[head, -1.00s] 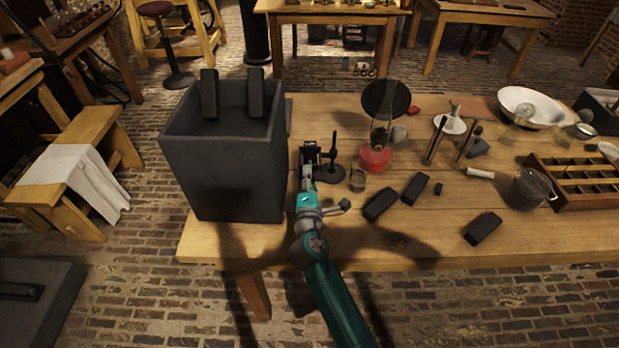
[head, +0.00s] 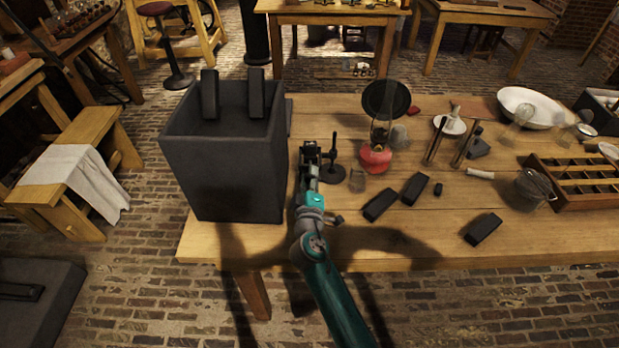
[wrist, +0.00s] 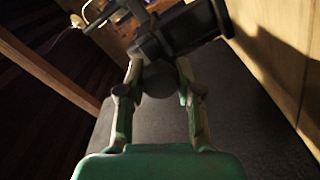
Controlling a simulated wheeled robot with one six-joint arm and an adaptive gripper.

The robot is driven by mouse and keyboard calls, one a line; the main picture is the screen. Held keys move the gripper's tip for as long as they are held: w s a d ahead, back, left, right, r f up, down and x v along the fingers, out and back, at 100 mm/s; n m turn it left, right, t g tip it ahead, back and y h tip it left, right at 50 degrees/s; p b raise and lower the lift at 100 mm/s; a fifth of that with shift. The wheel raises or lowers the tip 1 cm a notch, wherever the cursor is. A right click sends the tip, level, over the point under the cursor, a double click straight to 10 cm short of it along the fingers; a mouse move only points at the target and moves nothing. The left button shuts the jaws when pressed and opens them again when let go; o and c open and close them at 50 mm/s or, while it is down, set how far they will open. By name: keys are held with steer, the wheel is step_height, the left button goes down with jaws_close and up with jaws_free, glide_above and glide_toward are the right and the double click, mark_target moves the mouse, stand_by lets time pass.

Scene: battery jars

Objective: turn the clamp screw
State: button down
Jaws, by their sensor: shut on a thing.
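In the head view my gripper (head: 309,163) is at the back end of my teal arm, over the wooden table, just right of the big dark jar. At its tip is a small dark clamp (head: 309,148), partly hidden by the gripper. In the wrist view the dark clamp (wrist: 180,32) lies tilted beyond my fingertips. My two fingers close on a dark rounded screw head (wrist: 160,80) below the clamp body. The screw's thread is not visible. A dark stand (head: 333,170) with an upright post stands just right of my gripper, apparently apart from it.
The dark open jar (head: 222,170) with two blocks on its far rim stands close on the left. The table's front edge (head: 400,262) is clear.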

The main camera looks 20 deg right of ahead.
steer(key=shift+m, duration=0.4)
steer(key=c, duration=0.7)
jaws_free()
steer(key=shift+c, duration=0.2)
steer(key=v, duration=1.2)
